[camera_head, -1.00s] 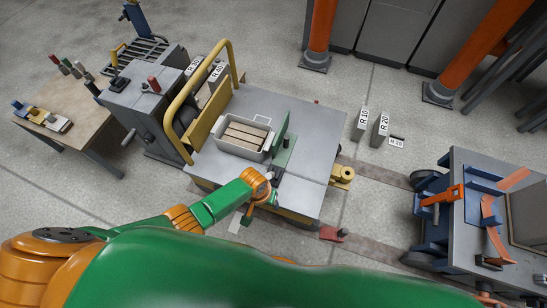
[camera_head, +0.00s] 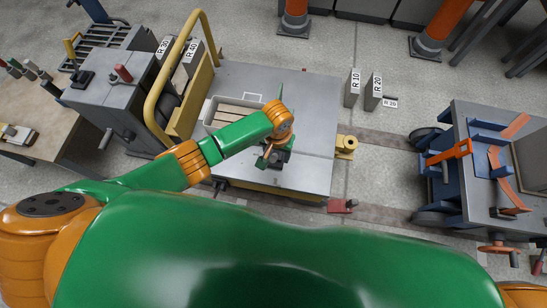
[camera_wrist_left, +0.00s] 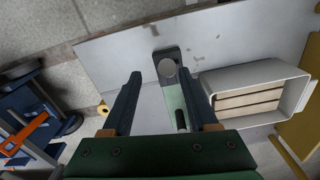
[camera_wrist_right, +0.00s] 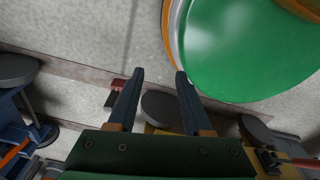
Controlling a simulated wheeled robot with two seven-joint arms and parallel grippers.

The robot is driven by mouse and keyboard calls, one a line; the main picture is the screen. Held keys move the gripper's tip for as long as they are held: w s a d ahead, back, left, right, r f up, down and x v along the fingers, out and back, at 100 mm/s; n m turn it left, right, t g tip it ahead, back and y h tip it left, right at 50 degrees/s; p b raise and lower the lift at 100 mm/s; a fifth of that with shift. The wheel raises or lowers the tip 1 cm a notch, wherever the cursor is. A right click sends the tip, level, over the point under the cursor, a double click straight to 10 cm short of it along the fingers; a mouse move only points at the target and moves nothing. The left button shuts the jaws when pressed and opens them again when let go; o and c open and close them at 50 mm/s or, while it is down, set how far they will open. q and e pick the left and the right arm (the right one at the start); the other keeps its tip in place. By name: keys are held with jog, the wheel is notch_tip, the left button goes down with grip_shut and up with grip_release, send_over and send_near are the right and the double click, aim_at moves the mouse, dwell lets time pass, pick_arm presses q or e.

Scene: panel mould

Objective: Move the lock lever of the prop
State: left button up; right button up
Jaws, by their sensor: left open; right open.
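A green fixture with an upright (camera_head: 281,92) stands on the grey table of the yellow-railed cart, mostly behind my left arm. In the left wrist view its long green plate (camera_wrist_left: 175,102) has a grey round head (camera_wrist_left: 168,68) in a dark bracket. My left gripper (camera_head: 268,162) is over the fixture; its open fingers (camera_wrist_left: 162,100) are on either side of the plate in that view, with no contact visible. I cannot make out which part is the lock lever. My right gripper (camera_wrist_right: 154,98) is open and empty, outside the head view.
A grey tray with wooden slats (camera_wrist_left: 248,100) lies beside the fixture. A yellow rail (camera_head: 153,103) and a grey machine box (camera_head: 112,90) stand left. A blue cart with an orange lever-like part (camera_head: 450,153) stands right. A red block (camera_head: 341,206) is at the table's front right.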

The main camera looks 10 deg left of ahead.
aim_at(275, 155)
pick_arm(q)
jog(key=shift+w+a+r+y+b, duration=0.15)
jog(key=shift+w+r+y+b, duration=0.3)
jog(key=shift+b, duration=0.6)
jog(key=shift+f, duration=0.3)
jog(key=f+b, duration=0.2)
jog(key=f, duration=0.1)
jog(key=f+b, duration=0.1)
jog(key=f, duration=0.1)
jog(key=shift+a, duration=0.35)
jog(key=shift+f, duration=0.6)
jog(key=c, duration=0.9)
grip_shut()
pick_arm(e)
notch_tip(275, 155, down, 6)
jog(key=w+d, duration=0.1)
jog(key=shift+w+d, duration=0.15)
jog(key=shift+w, duration=0.25)
jog(key=shift+s, duration=0.15)
